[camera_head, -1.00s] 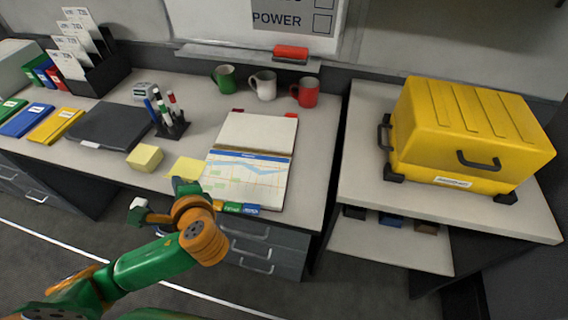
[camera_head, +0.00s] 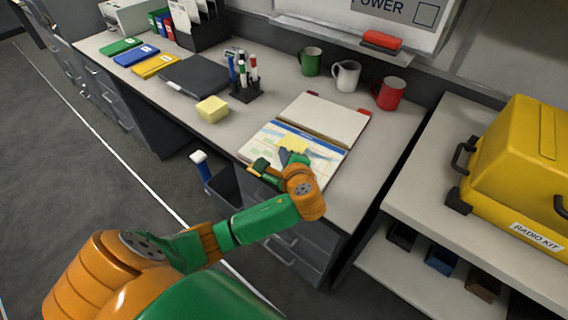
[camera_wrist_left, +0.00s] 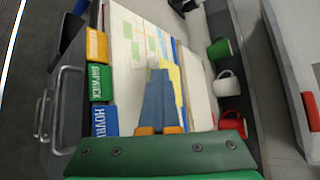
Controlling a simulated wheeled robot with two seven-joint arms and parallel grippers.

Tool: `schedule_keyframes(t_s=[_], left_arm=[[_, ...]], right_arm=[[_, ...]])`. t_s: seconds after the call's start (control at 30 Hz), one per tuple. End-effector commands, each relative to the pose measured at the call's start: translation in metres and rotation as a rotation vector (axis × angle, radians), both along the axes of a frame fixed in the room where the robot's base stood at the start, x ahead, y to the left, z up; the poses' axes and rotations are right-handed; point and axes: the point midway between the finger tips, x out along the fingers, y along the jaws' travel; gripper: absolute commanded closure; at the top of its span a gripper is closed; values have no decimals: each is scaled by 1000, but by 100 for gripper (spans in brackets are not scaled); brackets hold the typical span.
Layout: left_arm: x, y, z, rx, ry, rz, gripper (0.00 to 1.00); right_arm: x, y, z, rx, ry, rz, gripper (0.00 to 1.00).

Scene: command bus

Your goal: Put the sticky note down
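The yellow sticky note (camera_head: 292,143) is over the open map book (camera_head: 325,118), near the middle of its map page. It also shows in the left wrist view (camera_wrist_left: 176,84), partly behind the fingers. My left gripper (camera_head: 289,157) is at the near edge of the note. In the left wrist view its blue-grey fingers (camera_wrist_left: 158,84) are close together, apparently shut on the note. I cannot tell whether the note touches the page. My right gripper is not in view.
A yellow note block (camera_head: 212,109), a pen holder (camera_head: 245,93) and a dark closed folder (camera_head: 195,76) are to the left. Green (camera_head: 311,61), white (camera_head: 346,76) and red (camera_head: 390,93) mugs stand behind the book. A yellow radio case (camera_head: 515,165) is at right.

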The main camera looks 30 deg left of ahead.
Motion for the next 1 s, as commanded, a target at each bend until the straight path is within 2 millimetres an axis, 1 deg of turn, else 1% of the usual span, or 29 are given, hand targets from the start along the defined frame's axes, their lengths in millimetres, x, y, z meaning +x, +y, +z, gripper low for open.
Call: schedule_keyframes(t_s=[0.03, 0.1, 0.17, 0.37, 0.57, 0.63, 0.83, 0.93, 1.0], left_arm=[[-1, 0, -13, 3, 7, -2, 100], [-1, 0, -22, 2, 6, -1, 100], [-1, 0, -24, 1, 3, -2, 100], [-1, 0, -24, 1, 3, -2, 100], [-2, 0, -30, 2, 4, 0, 100], [-2, 0, -29, 3, 3, 0, 90], [-2, 0, -29, 2, 3, -1, 90], [-3, -2, -20, -1, 1, -3, 90], [-12, -13, -14, -1, 3, -6, 90]], right_arm=[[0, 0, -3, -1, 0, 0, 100], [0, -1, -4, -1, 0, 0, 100], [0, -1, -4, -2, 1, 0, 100], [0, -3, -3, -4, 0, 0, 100], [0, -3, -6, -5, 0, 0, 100], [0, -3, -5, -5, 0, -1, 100], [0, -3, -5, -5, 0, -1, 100], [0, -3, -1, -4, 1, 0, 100], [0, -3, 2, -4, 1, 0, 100]])
